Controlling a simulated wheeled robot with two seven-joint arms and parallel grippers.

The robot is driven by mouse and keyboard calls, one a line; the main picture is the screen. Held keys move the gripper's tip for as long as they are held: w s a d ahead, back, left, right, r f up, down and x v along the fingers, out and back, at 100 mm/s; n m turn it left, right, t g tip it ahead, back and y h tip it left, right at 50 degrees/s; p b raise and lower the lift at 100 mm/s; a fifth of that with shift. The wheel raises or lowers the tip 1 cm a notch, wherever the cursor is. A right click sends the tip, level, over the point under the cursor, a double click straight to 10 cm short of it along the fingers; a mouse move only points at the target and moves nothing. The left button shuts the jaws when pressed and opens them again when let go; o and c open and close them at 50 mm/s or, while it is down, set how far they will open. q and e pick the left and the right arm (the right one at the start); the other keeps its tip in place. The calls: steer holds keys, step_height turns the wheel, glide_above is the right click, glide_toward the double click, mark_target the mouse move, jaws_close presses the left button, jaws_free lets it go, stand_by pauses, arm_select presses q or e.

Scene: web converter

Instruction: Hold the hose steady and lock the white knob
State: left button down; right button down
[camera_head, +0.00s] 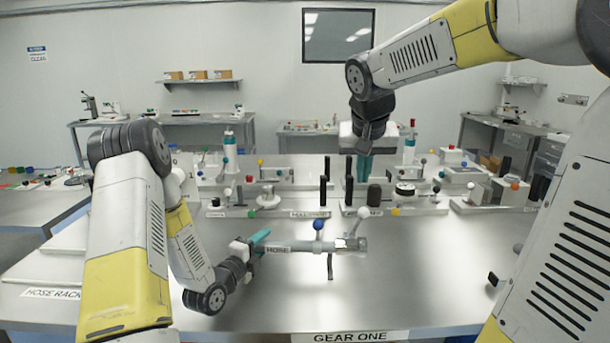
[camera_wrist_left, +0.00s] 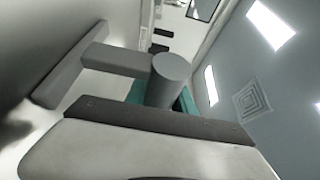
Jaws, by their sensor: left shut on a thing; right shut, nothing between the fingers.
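The hose (camera_head: 300,246) is a grey tube labelled HOSE, held roughly level above the front table. A blue ball knob (camera_head: 318,225) stands on it, and a black handle (camera_head: 330,268) hangs below. A white ball knob (camera_head: 363,212) shows just above the hose's right, metallic end, apparently on a thin stem. My left gripper (camera_head: 258,240), with teal fingers, is shut on the hose's left part. In the left wrist view a grey cylinder end (camera_wrist_left: 172,68) shows beside a teal finger. My right gripper (camera_head: 363,174) is shut and empty, pointing down above the back fixtures, away from the hose.
Rows of fixtures with coloured ball knobs, black posts (camera_head: 323,190) and white bases (camera_head: 405,205) line the table's back. A GEAR ONE label (camera_head: 350,337) marks the front edge; a HOSE RACK label (camera_head: 52,293) is at left.

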arm_select(q)
steer(key=shift+s+a+f, duration=0.1)
steer(key=shift+f, duration=0.25)
steer(key=c, duration=1)
jaws_free()
steer(key=shift+r, duration=0.2)
steer(key=v, duration=1.1)
steer(key=shift+s+a, duration=0.2)
steer(key=shift+s, duration=0.15)
steer(key=shift+w, duration=0.1)
